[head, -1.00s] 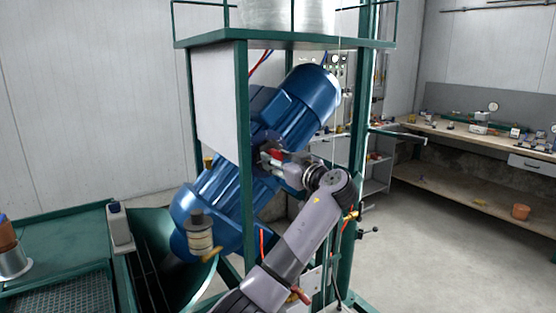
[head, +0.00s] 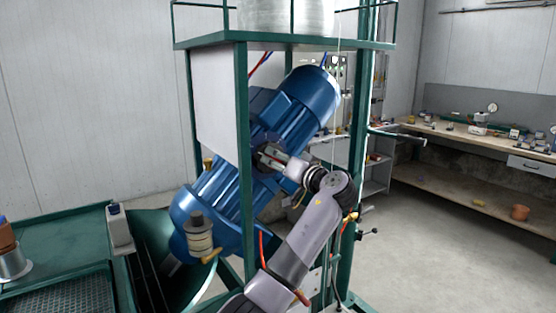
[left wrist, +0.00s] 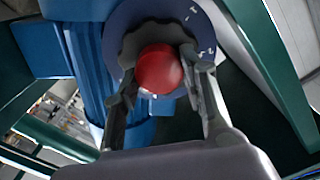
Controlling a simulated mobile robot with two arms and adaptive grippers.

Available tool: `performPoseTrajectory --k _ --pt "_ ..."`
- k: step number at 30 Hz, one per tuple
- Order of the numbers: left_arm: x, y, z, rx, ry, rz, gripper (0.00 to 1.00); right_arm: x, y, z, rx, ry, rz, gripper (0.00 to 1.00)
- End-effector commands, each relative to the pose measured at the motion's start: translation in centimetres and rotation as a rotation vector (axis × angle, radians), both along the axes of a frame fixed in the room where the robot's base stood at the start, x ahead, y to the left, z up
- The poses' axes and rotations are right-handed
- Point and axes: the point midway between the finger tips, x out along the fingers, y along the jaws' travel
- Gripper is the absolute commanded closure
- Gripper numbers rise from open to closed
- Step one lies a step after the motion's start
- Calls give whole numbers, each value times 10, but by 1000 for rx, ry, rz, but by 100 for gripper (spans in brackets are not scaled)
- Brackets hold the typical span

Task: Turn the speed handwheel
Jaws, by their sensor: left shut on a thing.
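The speed handwheel (left wrist: 130,47) shows in the left wrist view as a dark, lobed wheel with a round red cap (left wrist: 160,70) at its centre. It sits in front of a blue-grey disc (left wrist: 199,22) with white marks, on the blue motor unit (head: 308,96). My left gripper (head: 264,154) is at the handwheel, on the motor's side near the green post. In the left wrist view its two fingers (left wrist: 160,88) lie on either side of the red cap and are shut on the handwheel. In the head view the wheel is mostly hidden by the gripper. My right gripper is not in view.
A green frame post (head: 243,170) stands close beside my left gripper, and a platform (head: 290,40) is above.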

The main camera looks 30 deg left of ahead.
Motion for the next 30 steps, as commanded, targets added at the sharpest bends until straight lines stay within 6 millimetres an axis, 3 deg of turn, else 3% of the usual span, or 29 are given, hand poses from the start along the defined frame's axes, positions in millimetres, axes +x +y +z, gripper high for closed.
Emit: performPoseTrajectory --k 17,30 --pt "2 -1 1 211 509 -2 89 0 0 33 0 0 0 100" --pt "3 -2 1 372 896 -3 89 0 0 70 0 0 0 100"
